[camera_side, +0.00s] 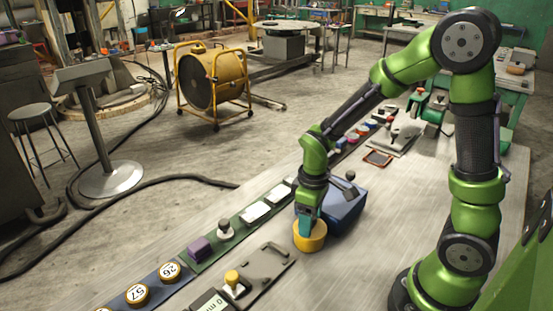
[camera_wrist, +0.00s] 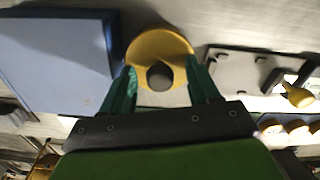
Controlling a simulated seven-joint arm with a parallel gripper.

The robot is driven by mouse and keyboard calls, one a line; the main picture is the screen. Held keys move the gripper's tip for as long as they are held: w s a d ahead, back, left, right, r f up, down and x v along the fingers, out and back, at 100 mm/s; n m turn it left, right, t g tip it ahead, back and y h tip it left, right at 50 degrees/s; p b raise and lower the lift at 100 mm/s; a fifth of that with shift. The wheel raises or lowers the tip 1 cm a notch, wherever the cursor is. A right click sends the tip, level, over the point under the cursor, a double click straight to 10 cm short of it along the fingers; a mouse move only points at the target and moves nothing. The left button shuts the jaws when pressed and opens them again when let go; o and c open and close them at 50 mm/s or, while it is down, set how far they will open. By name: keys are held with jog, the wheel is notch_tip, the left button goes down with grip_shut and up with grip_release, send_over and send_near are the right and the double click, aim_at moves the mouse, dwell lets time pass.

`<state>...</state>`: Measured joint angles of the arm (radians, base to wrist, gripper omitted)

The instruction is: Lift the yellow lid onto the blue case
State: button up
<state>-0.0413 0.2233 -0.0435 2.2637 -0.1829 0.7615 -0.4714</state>
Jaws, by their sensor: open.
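The yellow lid (camera_side: 309,238) is a round, thick piece on the light table, just in front of the blue case. My gripper (camera_side: 308,221) is directly above it, pointing down, with its teal fingers at or very near its top. In the wrist view the lid (camera_wrist: 160,42) shows a dark round spot at its middle, between my open fingers (camera_wrist: 160,88); I cannot tell if it is a knob or a hole, or whether the fingers touch it. The blue case (camera_side: 346,212) stands beside the lid, and fills the left of the wrist view (camera_wrist: 55,60). Its far side is hidden.
A dark tray with a yellow-knobbed part (camera_side: 233,280) lies left of the lid. A strip (camera_side: 225,238) holding a purple block, white pieces and round numbered dials runs along the table's left edge. An orange-rimmed frame (camera_side: 378,158) lies farther back. The table right of the case is clear.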

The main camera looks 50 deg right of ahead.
jog(key=c, duration=1.1)
grip_shut()
jog(key=shift+r, duration=0.15)
